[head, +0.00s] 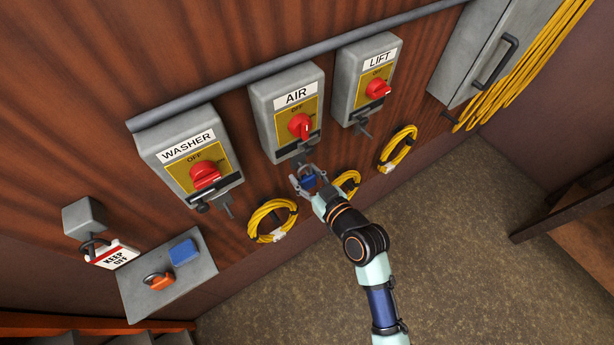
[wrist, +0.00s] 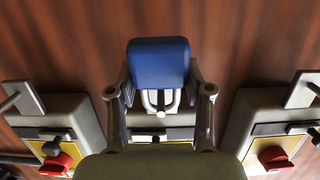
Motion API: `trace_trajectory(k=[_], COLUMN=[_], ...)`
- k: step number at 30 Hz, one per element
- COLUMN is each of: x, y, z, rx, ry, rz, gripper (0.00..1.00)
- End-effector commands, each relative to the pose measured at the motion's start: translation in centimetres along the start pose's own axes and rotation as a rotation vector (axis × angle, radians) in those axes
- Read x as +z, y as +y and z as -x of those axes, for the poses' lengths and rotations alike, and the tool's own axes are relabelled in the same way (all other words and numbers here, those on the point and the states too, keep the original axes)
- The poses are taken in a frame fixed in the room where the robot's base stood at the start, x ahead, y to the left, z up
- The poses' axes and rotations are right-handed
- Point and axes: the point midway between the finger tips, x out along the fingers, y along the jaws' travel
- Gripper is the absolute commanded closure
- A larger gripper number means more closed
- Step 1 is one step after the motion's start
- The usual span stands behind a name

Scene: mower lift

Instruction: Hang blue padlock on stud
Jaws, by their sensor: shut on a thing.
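My gripper (head: 308,182) is shut on a blue padlock (head: 309,180), just below the AIR switch box (head: 285,112). In the wrist view, the padlock body (wrist: 159,62) sits between the two fingers of my gripper (wrist: 160,90). Its grey shackle (wrist: 149,101) points toward the AIR box. A pale rounded end shows at the shackle; I cannot tell whether it is the stud or whether the shackle is around it. In the head view, grey hardware (head: 303,158) sticks out under the AIR box, close above my fingers.
The WASHER box (head: 190,155) and LIFT box (head: 364,78) flank the AIR box, each with hardware below. Yellow cable coils (head: 271,221) hang below. A grey shelf (head: 140,303) holds an orange padlock (head: 158,282) and a blue block-like item (head: 184,252). A KEEP OFF tag (head: 114,255) hangs nearby.

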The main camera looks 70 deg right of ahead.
Motion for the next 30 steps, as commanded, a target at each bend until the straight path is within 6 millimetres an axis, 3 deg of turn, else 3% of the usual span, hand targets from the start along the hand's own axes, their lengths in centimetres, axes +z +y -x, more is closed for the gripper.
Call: trace_trajectory(k=[9, 10, 15, 25, 30], x=[-0.1, -0.1, -0.1, 0.1, 0.1], y=[0.0, 0.0, 0.0, 0.0, 0.1], z=[0.0, 0.0, 0.0, 0.3, 3.1], rx=[0.0, 0.0, 0.0, 0.0, 0.003], ry=[0.001, 0.001, 0.001, -0.001, -0.002], rz=[0.0, 0.0, 0.0, 0.0, -0.001], gripper=[1.0, 0.46, 0.2, 0.2, 0.2])
